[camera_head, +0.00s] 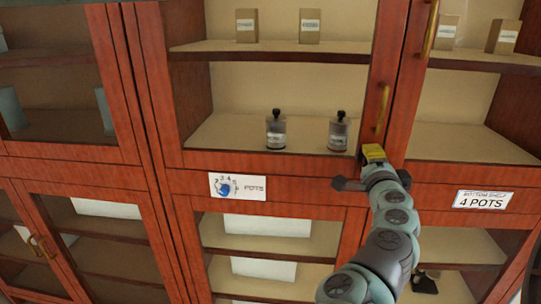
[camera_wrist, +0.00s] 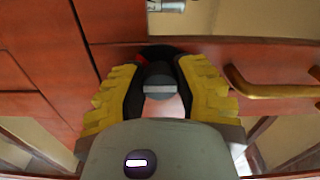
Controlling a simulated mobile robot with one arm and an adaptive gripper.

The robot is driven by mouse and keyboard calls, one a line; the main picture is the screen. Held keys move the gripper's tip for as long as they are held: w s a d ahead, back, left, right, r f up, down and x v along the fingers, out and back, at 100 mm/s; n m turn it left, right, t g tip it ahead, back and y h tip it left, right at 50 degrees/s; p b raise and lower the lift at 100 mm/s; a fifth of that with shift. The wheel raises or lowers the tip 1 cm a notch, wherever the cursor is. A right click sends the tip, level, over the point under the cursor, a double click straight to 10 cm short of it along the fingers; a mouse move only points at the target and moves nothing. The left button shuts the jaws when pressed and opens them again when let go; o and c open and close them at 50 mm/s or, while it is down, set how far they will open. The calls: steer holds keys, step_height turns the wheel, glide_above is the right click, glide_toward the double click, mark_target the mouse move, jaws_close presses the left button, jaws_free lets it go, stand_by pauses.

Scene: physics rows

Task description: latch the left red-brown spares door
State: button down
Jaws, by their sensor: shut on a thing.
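The red-brown, glass-fronted door (camera_head: 280,162) in the middle of the head view appears to be the left spares door. It looks shut or nearly so; I cannot tell whether it is latched. Its upright brass handle (camera_head: 382,107) is on its right edge and shows level in the wrist view (camera_wrist: 270,90). My gripper (camera_head: 373,152) is at the door's lower right corner, just below that handle. In the wrist view, its yellow fingers flank a small grey round-ended piece (camera_wrist: 160,80), probably the latch, and are shut on it. Its far side is hidden.
The neighbouring door's brass handle (camera_head: 430,28) is close to the upper right. Two bottles (camera_head: 276,132) (camera_head: 339,132) stand behind the glass. Lower cabinet doors have handles (camera_head: 42,246) at left.

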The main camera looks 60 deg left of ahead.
steer(key=shift+f, duration=0.15)
steer(key=c, duration=0.6)
jaws_free()
steer(key=shift+s+d, duration=0.2)
steer(key=shift+s, duration=0.15)
steer(key=v, duration=0.6)
steer(key=shift+s+d, duration=0.2)
steer(key=shift+d, duration=0.05)
